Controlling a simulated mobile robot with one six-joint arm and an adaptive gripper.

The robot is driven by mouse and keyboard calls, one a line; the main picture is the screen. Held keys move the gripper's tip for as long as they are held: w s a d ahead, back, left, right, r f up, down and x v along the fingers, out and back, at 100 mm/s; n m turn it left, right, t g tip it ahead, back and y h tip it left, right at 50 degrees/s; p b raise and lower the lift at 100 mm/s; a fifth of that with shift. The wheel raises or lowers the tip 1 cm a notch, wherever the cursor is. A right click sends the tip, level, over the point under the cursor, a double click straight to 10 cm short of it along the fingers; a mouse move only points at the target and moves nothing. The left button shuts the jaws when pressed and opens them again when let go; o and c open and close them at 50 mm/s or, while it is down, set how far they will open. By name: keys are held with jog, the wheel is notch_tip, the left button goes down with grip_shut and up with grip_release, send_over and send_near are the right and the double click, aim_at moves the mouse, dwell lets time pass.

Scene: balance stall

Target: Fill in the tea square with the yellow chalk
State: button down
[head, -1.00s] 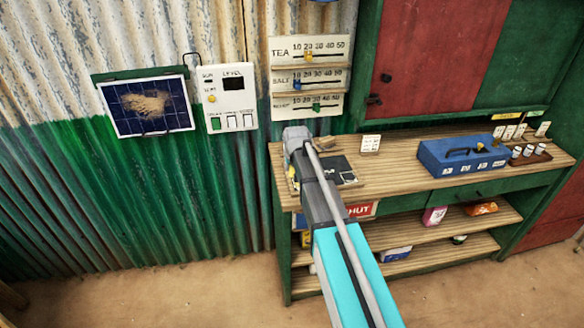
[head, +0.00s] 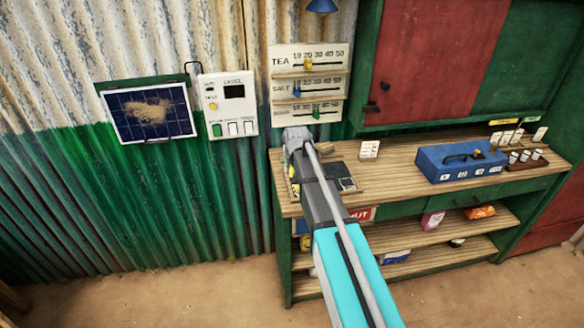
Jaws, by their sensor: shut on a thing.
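My gripper (head: 294,142) is at the far end of my arm, over the left end of the wooden counter (head: 405,152). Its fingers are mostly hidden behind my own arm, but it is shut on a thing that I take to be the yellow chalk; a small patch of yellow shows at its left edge. A dark slate-like panel (head: 341,174) lies on the counter just right of my arm, partly covered by it. I cannot make out a tea square on it. The white board (head: 334,62) on the wall has TEA, SALT and a third, unreadable slider row.
A blue box (head: 436,166) stands on the counter, with a small white card (head: 369,150) left of it. A tray (head: 540,162) with small cups is at the right. A solar panel (head: 122,128) and a level box (head: 211,108) hang on the corrugated wall.

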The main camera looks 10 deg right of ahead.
jog(key=shift+r+p, duration=0.85)
jog(key=shift+r, duration=0.3)
jog(key=shift+f, duration=0.15)
jog(key=shift+s+f+b, duration=0.1)
jog(key=shift+f+b, duration=0.1)
jog(key=shift+b, duration=0.15)
jog(key=shift+s+f, duration=0.2)
jog(key=shift+s, duration=0.05)
